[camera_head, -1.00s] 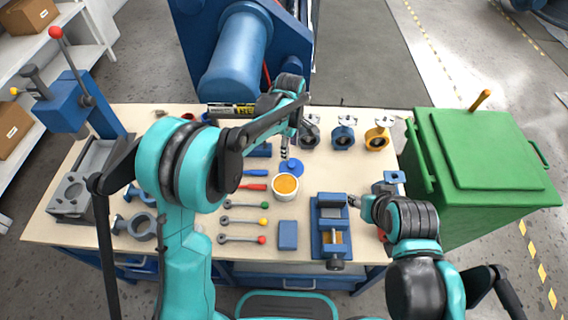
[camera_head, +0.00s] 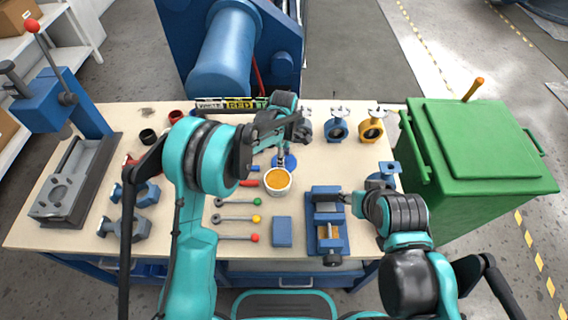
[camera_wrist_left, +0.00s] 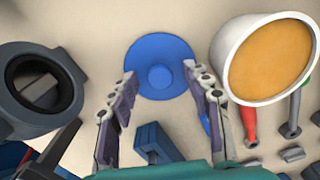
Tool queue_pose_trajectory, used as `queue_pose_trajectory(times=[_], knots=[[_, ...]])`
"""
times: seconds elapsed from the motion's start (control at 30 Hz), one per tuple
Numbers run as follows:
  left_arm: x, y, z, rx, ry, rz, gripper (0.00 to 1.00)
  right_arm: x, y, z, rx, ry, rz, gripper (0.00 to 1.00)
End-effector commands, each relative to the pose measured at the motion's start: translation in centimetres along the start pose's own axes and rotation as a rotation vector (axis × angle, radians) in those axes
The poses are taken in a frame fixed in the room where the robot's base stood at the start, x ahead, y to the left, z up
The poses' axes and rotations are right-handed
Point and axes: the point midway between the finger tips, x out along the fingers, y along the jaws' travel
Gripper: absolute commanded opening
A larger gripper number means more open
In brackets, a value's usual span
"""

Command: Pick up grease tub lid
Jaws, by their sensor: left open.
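The blue round grease tub lid (camera_head: 290,161) lies flat on the workbench, just behind the white tub of orange grease (camera_head: 278,181). In the left wrist view the lid (camera_wrist_left: 160,52) shows its raised centre knob, and the tub (camera_wrist_left: 268,58) stands to its right. My left gripper (camera_head: 282,156) is over the lid, partly covering it in the head view. In the left wrist view my left gripper (camera_wrist_left: 159,78) is open and empty, its fingertips on either side of the knob. My right gripper (camera_head: 346,198) is beside the blue vise (camera_head: 326,222); its fingers are too small to judge.
A blue valve (camera_head: 337,129) and a yellow valve (camera_head: 372,130) stand at the back of the bench. Tools with coloured ends (camera_head: 256,219) lie in front of the tub's left. A green bin (camera_head: 480,150) stands at the right.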

Motion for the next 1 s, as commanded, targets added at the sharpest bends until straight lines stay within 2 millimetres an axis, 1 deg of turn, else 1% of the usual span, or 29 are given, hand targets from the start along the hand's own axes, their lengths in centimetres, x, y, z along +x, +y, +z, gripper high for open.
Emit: queue_pose_trajectory(times=[0.07,0.1,0.17,0.2,0.23,0.3,0.67,0.77,0.87,0.97,1.0], knots=[[-0.1,0.0,0.0,0.0,0.0,0.0,0.49,-0.1,0.0,-0.1,0.0,0.0,0.0,0.45],[-0.1,0.0,0.0,0.0,0.0,0.0,0.44,-0.1,0.0,-0.1,0.0,0.0,0.0,0.45],[-0.1,0.0,0.0,0.0,0.0,0.0,0.28,-0.1,0.0,-0.1,0.0,0.0,0.0,0.45],[-0.1,0.0,0.0,0.0,0.0,0.0,0.17,-0.1,0.0,-0.1,0.0,0.0,0.0,0.45],[-0.1,0.0,0.0,0.0,0.0,0.0,0.1,-0.1,0.0,-0.1,0.0,0.0,0.0,0.45],[-0.1,0.0,0.0,0.0,0.0,0.0,0.08,-0.1,0.0,-0.1,0.0,0.0,0.0,0.45],[-0.4,0.0,0.0,0.0,0.0,0.0,0.08,-0.2,0.0,-0.1,0.0,0.0,0.0,0.45],[-1.2,0.0,0.0,0.0,0.0,0.0,0.08,-0.5,0.0,-0.4,0.0,0.0,0.0,0.45],[-2.5,0.0,0.0,0.0,0.0,0.0,0.08,-1.0,0.0,-0.7,0.0,0.0,0.0,0.45],[-4.4,0.0,0.0,0.0,0.0,0.0,0.08,-1.7,0.0,-1.2,0.0,0.0,0.0,0.45],[-5.0,-0.1,0.4,0.003,0.0,0.0,0.08,-1.9,0.0,-1.4,0.0,0.0,0.0,0.45]])
